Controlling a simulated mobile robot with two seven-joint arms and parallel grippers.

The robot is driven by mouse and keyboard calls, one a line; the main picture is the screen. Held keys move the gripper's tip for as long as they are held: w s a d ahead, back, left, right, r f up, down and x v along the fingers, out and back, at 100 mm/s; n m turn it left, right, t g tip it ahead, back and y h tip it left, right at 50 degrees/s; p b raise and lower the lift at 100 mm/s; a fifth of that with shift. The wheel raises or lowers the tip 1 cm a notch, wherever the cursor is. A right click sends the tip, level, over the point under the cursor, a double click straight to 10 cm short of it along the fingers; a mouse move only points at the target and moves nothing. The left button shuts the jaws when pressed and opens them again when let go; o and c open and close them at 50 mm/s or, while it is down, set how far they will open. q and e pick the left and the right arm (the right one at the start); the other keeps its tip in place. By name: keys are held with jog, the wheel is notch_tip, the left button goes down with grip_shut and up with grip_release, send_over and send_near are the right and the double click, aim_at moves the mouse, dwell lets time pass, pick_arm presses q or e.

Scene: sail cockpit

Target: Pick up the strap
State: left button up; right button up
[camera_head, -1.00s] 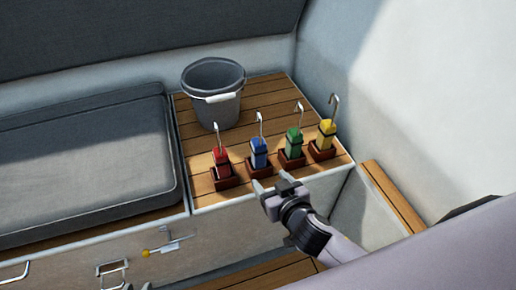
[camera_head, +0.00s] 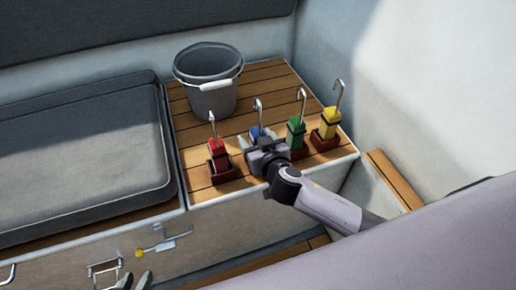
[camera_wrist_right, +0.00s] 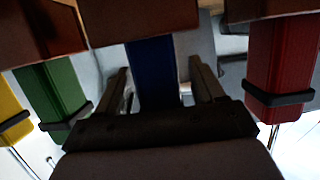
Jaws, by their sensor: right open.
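Several coloured straps with metal hooks stand upright in brown holders on the slatted locker top: red (camera_head: 217,147), blue (camera_head: 256,132), green (camera_head: 296,130) and yellow (camera_head: 328,123). My right gripper (camera_head: 251,140) is open at the blue strap and hides most of it and its holder. In the right wrist view, the blue strap (camera_wrist_right: 152,75) stands between the two spread fingers, with gaps visible at both sides. The green (camera_wrist_right: 58,90) and red (camera_wrist_right: 283,70) straps are outside the fingers. My left gripper (camera_head: 135,279) shows only its fingertips, apart and empty, at the bottom edge.
A grey bucket (camera_head: 210,97) with a white handle grip stands behind the red and blue straps. A grey cushion (camera_head: 80,155) lies to the left. The cabin wall (camera_head: 410,90) rises at the right. Bare slats lie between bucket and wall.

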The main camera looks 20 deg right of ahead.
jog(key=shift+w+f, duration=0.1)
jog(key=shift+w, duration=0.25)
grip_shut()
